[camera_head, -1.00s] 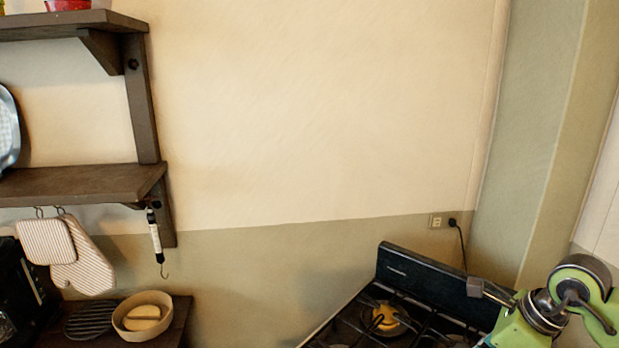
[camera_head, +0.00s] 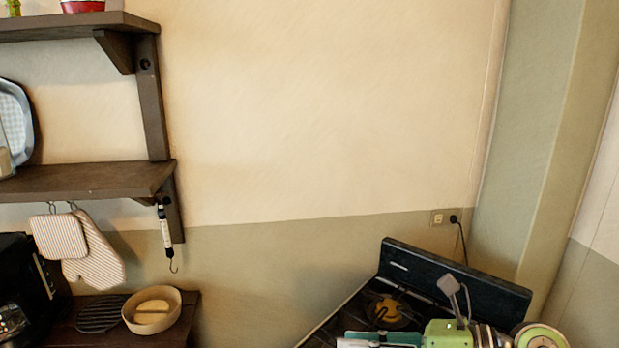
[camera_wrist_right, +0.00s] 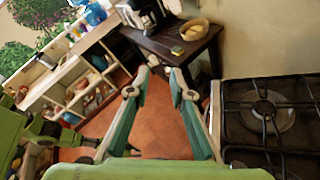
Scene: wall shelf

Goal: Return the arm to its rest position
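My right arm (camera_head: 455,334) shows green and grey at the bottom right of the head view, in front of the stove. Its gripper (camera_head: 345,339) points left at the bottom edge and is partly cut off. In the right wrist view, the two teal and pale fingers of the right gripper (camera_wrist_right: 160,74) stand apart with the tiled floor seen between them. The right gripper is open and empty. My left gripper is not in view.
A black stove (camera_head: 455,284) stands at the right, close to my right gripper; it also shows in the wrist view (camera_wrist_right: 262,112). A dark table (camera_head: 100,338) with a bowl (camera_head: 174,320) is at the left under wall shelves (camera_head: 90,181). A white shelf unit (camera_wrist_right: 70,80) stands left.

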